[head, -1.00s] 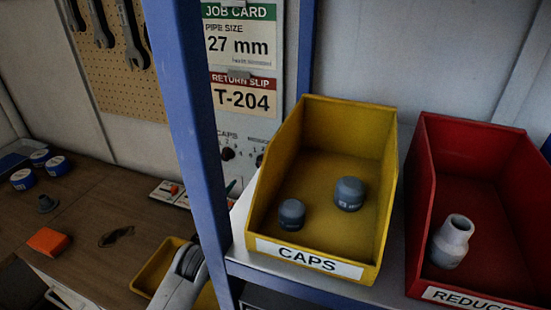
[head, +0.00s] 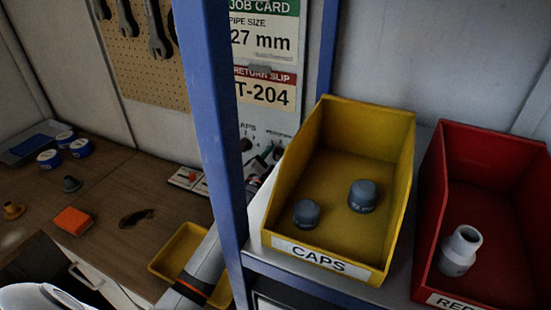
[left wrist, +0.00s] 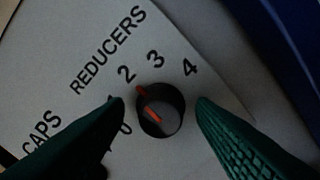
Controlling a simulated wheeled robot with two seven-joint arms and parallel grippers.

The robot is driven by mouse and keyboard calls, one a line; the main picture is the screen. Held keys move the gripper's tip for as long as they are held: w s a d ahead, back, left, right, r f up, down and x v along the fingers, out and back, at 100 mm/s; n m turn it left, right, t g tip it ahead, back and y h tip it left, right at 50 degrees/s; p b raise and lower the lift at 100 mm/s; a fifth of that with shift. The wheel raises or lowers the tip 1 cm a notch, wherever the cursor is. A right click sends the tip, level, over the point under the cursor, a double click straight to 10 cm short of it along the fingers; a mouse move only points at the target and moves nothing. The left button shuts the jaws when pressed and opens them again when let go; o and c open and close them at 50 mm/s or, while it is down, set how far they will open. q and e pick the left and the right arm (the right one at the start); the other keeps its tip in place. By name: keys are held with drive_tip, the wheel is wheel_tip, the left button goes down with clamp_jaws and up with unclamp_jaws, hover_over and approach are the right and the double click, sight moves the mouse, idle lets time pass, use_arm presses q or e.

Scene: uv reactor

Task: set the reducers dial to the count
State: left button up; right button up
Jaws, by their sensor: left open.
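The reducers dial (left wrist: 160,112) is a dark round knob with a red pointer mark, on a pale panel. Its scale reads 0 to 4, with 0 and 1 partly hidden by a finger. The red mark points up-left, about towards 2. My left gripper (left wrist: 160,130) is open, with one green finger on each side of the dial; I cannot tell if they touch it. In the head view my left gripper (head: 264,158) is at the panel, partly hidden by the post and yellow bin. The red reducers bin (head: 432,215) shows one grey reducer (head: 460,250). My right gripper is not in view.
A blue post (head: 212,120) stands in front of my left arm. The yellow caps bin (head: 345,140) holds two grey caps and sits close to the panel. The job card (head: 262,35) reads 27 mm; the return slip (head: 265,90) reads T-204.

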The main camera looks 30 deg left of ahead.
use_arm(q)
drive_tip(key=shift+w, duration=0.1)
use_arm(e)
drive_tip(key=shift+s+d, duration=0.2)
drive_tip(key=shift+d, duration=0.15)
use_arm(q)
drive_tip(key=c, duration=1)
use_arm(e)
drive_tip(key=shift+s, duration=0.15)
use_arm(q)
drive_tip(key=shift+n, duration=0.4)
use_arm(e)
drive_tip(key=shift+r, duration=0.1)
use_arm(q)
drive_tip(key=n, duration=0.3)
drive_tip(key=shift+p, duration=0.4)
drive_tip(key=shift+n+p, duration=0.35)
drive_tip(key=shift+n, duration=1.65)
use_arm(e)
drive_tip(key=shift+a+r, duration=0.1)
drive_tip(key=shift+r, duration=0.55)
use_arm(q)
drive_tip(key=o, duration=1)
